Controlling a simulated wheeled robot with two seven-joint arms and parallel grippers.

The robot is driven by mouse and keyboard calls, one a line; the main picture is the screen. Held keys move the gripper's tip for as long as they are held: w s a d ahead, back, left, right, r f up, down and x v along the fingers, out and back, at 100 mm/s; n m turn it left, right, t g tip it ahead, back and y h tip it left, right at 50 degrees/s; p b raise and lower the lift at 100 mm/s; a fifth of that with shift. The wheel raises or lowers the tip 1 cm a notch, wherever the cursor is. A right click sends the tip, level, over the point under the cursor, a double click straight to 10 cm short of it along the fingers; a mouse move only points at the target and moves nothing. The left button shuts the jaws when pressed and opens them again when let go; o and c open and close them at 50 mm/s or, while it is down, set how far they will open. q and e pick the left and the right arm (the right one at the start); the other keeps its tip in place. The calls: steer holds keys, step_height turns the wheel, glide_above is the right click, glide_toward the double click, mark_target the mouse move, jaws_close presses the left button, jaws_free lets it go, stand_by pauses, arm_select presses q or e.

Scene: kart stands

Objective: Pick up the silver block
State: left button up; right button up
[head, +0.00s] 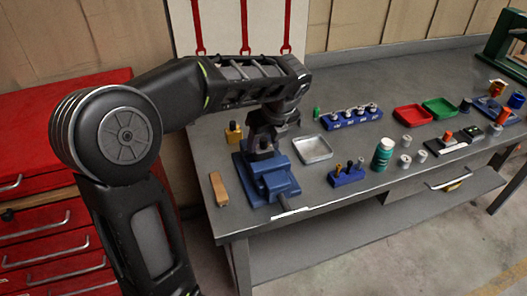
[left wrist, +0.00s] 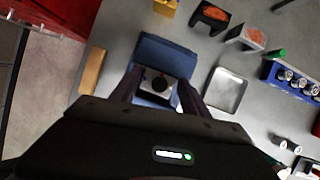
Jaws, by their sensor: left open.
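The silver block (left wrist: 147,86), with a dark round hole or knob in its top, sits at the blue vise (left wrist: 165,52) in the left wrist view. In the head view the vise (head: 270,184) stands near the left end of the bench, and my left gripper hides most of the block. My left gripper (head: 262,142) points down over the vise. In the left wrist view its two fingers are apart, one on each side of the block (left wrist: 160,84); I cannot tell whether they touch it. My right gripper is not in view.
A wooden bar (head: 219,189) lies left of the vise, and a yellow block (head: 234,132) stands behind it. A square metal tray (head: 312,150), a blue holder (head: 347,175) and a green bottle (head: 382,155) stand to the right. A red cabinet (head: 50,200) adjoins the bench.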

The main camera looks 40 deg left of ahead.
arm_select(q)
steer(key=shift+a+f, duration=0.15)
steer(key=shift+f, duration=0.25)
steer(key=shift+r, duration=0.1)
jaws_close()
stand_by(0.6)
